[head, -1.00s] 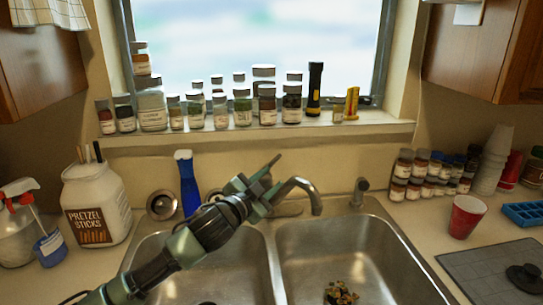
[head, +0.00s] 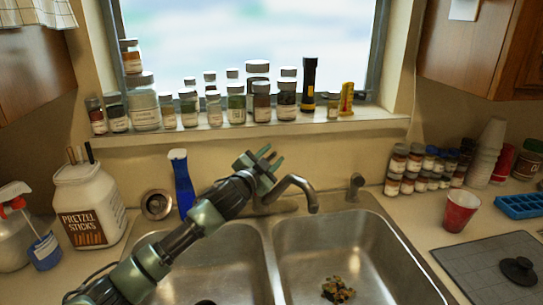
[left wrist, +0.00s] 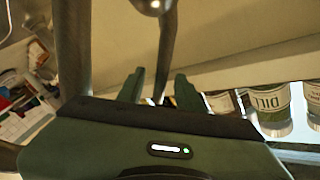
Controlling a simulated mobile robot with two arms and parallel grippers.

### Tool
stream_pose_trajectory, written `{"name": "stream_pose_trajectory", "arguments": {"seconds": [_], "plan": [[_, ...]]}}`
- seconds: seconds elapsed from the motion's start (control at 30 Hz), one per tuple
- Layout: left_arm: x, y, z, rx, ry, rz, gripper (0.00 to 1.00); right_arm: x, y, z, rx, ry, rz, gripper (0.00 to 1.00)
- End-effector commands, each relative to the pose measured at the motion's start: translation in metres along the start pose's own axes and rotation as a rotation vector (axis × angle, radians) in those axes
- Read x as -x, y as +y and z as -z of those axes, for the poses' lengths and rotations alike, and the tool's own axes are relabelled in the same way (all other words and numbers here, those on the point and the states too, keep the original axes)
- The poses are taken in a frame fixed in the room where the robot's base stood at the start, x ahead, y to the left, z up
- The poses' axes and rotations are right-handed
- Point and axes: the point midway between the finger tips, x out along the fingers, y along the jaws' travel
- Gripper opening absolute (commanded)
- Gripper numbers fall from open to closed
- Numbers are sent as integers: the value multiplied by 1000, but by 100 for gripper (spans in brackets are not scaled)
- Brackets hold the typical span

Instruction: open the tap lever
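The metal tap (head: 302,184) stands behind the divider of the double sink, its spout curving right. My left gripper (head: 272,154) is raised above and left of the spout, by the wall below the sill. In the left wrist view its two green fingers (left wrist: 160,88) are apart. A thin dark rod (left wrist: 166,55), which looks like the tap lever, lines up with the gap between them; I cannot tell whether it touches a finger. In the head view the lever is not clearly seen, with my gripper in front of the tap's upper part. My right gripper is not in view.
Several spice jars (head: 236,105) and a black flashlight (head: 308,84) line the sill above. A blue bottle (head: 181,181) stands left of the tap. A pretzel tub (head: 88,205) is at left, a red cup (head: 460,211) at right. Food scraps (head: 338,290) lie in the right basin.

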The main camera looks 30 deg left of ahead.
Motion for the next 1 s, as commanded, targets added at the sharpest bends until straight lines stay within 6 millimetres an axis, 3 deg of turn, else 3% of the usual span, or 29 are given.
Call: {"name": "stream_pose_trajectory", "arguments": {"seconds": [0.17,0.3,1.0], "plan": [[0,0,0,0,0,0,36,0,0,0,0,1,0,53],[0,0,0,0,0,0,0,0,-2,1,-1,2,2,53],[0,1,-1,0,-1,-1,0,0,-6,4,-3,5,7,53]]}}
